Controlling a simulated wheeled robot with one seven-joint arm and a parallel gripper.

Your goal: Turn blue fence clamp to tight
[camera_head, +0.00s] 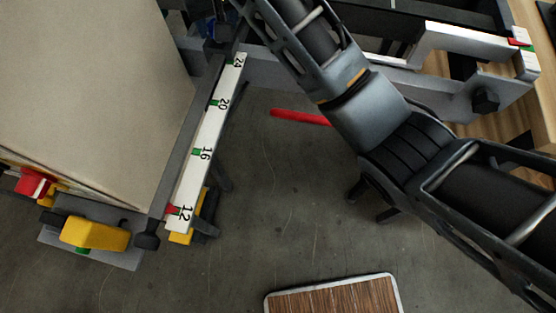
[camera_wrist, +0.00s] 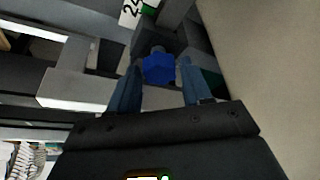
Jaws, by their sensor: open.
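The blue fence clamp (camera_wrist: 158,68) shows in the wrist view as a small faceted blue knob near the top middle, on a grey metal part. My gripper (camera_wrist: 161,64) is open, with one finger on each side of the blue clamp. Whether the fingers touch it cannot be told. In the head view the clamp cannot be made out clearly; my arm reaches to the top edge there and my fingers are not clearly seen. A white scale (camera_head: 205,140) marked 12 to 24 runs along the fence rail, its 24 end near the clamp in the wrist view.
A large beige panel (camera_head: 90,90) fills the head view's upper left, close beside my gripper at right in the wrist view. A yellow part (camera_head: 95,234) and a red knob (camera_head: 33,182) sit lower left. A red bar (camera_head: 300,117) is partly behind my arm. A wood-topped board (camera_head: 335,297) is at the bottom.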

